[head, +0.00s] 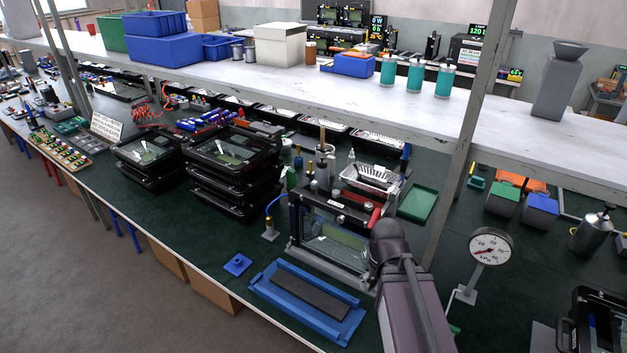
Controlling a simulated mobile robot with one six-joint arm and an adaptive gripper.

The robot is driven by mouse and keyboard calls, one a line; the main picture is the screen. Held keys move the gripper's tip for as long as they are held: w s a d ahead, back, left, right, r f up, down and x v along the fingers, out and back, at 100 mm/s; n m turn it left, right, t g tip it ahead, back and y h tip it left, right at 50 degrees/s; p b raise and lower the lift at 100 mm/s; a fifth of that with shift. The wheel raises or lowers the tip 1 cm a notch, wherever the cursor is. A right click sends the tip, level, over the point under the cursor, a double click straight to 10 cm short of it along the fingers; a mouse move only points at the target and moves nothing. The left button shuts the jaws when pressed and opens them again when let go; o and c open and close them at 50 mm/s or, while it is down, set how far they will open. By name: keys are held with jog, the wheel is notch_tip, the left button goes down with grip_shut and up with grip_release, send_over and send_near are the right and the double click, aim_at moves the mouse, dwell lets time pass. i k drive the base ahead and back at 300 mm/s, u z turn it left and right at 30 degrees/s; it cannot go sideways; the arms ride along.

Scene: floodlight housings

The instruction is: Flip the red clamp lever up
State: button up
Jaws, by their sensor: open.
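The red clamp lever (375,216) shows as a small red handle at the right end of the black clamp bar (335,205). The bar lies across the top of an upright fixture with a clear glass panel (332,242). A second thin red strip (361,197) shows just behind the bar. My arm comes up from the bottom right, and its rounded dark joint ends just below and right of the red lever. My gripper cannot be made out; my arm hides the area there. I cannot tell whether anything touches the lever.
A blue tray with a dark pad (262,286) lies in front of the fixture. Stacked black housings (232,165) stand to the left. A pressure gauge (490,248) stands to the right. A white shelf (420,105) and its post (468,140) are behind.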

aim_at(378, 213)
jog(key=k, duration=1.35)
jog(key=z, duration=0.25)
jog(key=i, duration=0.85)
jog(key=z, duration=0.2)
